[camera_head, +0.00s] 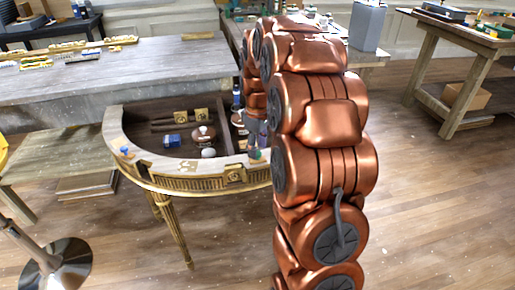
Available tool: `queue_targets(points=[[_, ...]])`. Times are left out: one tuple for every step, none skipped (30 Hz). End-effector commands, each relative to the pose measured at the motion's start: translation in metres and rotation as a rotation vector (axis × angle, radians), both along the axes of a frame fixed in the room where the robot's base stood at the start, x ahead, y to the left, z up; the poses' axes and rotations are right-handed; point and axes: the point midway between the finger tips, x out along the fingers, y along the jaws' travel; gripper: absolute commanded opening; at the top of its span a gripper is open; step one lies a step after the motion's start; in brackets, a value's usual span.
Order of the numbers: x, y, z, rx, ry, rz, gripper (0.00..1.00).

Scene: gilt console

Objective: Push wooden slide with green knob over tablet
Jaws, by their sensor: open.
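The gilt console (190,183) is a half-round table with a pale top, gold trim and an open dark recess. My gripper (257,148) is open and points down at the right end of the console's curved rim, partly hidden by my copper arm. A small greenish spot (252,154) shows beside the fingertips; it may be the green knob, but I cannot tell if they touch. The wooden slide under it cannot be made out. I cannot pick out the tablet for certain.
Inside the recess are a blue block (173,141), a brown round object (203,135) and a white ball (208,153). A blue knob (125,150) stands on the left rim. A grey workbench (70,90) is behind. My arm hides the console's right side.

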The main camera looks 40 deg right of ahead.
Motion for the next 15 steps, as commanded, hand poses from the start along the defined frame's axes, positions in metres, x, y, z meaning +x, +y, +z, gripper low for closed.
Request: queue_targets(points=[[0.0000,-0.0002,-0.0044,0.000,0.000,0.000,0.51],[0.0002,-0.0003,-0.0066,-0.001,-0.001,-0.001,0.51],[0.0002,-0.0003,-0.0090,0.000,-0.002,-0.001,0.51],[0.0002,-0.0003,-0.0102,0.000,-0.002,-0.001,0.51],[0.0001,-0.0003,-0.0111,-0.001,-0.001,-0.001,0.51],[0.0001,-0.0004,-0.0118,0.000,-0.002,-0.001,0.51],[0.0001,-0.0003,-0.0120,0.000,-0.002,-0.001,0.51],[0.0001,-0.0003,-0.0120,0.000,-0.002,-0.001,0.51],[0.0001,-0.0004,-0.0119,0.000,-0.002,-0.001,0.51],[0.0001,-0.0004,-0.0120,0.000,-0.002,-0.001,0.51],[0.0001,-0.0004,-0.0119,0.000,-0.002,-0.001,0.51],[0.0001,-0.0004,-0.0119,0.000,-0.002,-0.001,0.49],[0.0000,-0.0004,-0.0120,-0.001,-0.001,-0.001,0.46],[0.0000,-0.0004,-0.0120,-0.001,-0.001,-0.001,0.43],[0.0000,-0.0004,-0.0120,-0.001,-0.001,-0.001,0.39]])
